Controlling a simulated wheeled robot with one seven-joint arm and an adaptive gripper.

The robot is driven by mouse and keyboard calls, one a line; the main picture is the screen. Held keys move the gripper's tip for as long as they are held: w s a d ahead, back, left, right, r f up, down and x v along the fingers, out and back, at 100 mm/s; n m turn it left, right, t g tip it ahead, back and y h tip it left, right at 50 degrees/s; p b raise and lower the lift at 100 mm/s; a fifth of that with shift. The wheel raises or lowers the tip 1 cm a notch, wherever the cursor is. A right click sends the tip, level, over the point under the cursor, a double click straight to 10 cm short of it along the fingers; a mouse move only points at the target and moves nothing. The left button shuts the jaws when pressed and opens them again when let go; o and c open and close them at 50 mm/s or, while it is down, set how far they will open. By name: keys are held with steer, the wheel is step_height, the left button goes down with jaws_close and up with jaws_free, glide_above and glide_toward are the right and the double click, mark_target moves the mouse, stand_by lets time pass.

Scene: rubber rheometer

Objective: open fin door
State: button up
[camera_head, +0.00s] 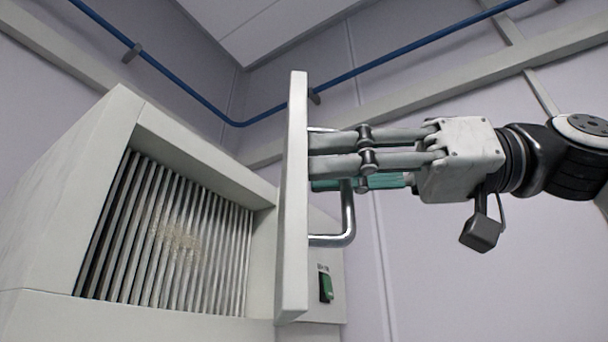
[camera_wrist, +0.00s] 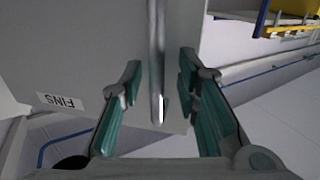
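The fin door (camera_head: 292,200) stands swung open from the white housing, seen nearly edge-on in the head view. Its face also shows in the wrist view (camera_wrist: 80,50), with an upside-down "FINS" label (camera_wrist: 60,101). The metal bar handle (camera_head: 347,215) is on the door's right side. My gripper (camera_head: 312,160) reaches the door from the right. In the wrist view its teal-padded fingers stand on either side of the handle bar (camera_wrist: 157,60), with gaps visible, so it is open around the bar. The upper handle is partly hidden by the fingers in the head view.
Behind the open door, upright metal fins (camera_head: 170,235) with a beige dusty patch fill the housing (camera_head: 55,200). A green switch (camera_head: 326,287) is on the housing's right. A blue pipe (camera_head: 190,92) runs along the wall. A yellow item (camera_wrist: 295,28) shows at upper right in the wrist view.

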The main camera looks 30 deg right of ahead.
steer(key=shift+w+a+m+t+h, duration=0.25)
steer(key=shift+a+m+t+h, duration=0.25)
steer(key=shift+a, duration=0.5)
